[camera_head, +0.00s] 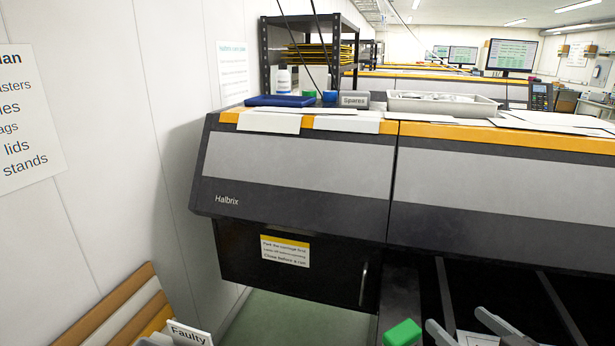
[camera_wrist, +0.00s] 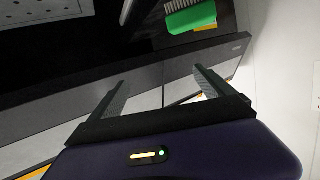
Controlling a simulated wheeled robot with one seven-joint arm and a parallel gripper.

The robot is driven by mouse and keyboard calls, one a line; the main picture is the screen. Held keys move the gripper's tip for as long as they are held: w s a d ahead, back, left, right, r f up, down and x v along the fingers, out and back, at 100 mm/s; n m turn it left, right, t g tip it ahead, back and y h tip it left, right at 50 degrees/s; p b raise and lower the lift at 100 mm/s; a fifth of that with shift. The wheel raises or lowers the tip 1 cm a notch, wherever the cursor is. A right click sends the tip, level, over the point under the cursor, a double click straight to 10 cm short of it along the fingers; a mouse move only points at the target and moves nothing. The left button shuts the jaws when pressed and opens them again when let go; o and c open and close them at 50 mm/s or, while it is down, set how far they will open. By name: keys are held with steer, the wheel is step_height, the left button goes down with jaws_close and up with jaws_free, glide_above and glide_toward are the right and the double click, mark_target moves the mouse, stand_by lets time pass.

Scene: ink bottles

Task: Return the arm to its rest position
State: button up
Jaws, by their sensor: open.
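My gripper shows at the bottom right of the head view (camera_head: 468,330), its two fingers apart. In the wrist view my gripper (camera_wrist: 165,85) is open, with nothing between its fingertips. A green block-like thing (camera_head: 403,333) stands just left of the fingers in the head view. A green thing also shows beyond the fingers in the wrist view (camera_wrist: 192,18), apart from them. The rest of my arm is out of the head view.
The large dark machine marked Halbrix (camera_head: 290,200) fills the middle, its lower door (camera_head: 300,265) shut. A white wall (camera_head: 110,130) bounds the left. Boards and a Faulty sign (camera_head: 188,335) stand lower left.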

steer(key=s+a+f+h, duration=0.1)
steer(key=s+a+f, duration=0.1)
steer(key=s, duration=1)
steer(key=s+a+f+m+h, duration=0.1)
steer(key=s+a, duration=0.3)
steer(key=s, duration=0.8)
steer(key=s+a+f+h, duration=0.1)
steer(key=s+a+f, duration=0.2)
steer(key=s, duration=1)
steer(key=shift+m, duration=0.4)
steer(key=shift+a+f, duration=0.1)
steer(key=shift+c, duration=0.4)
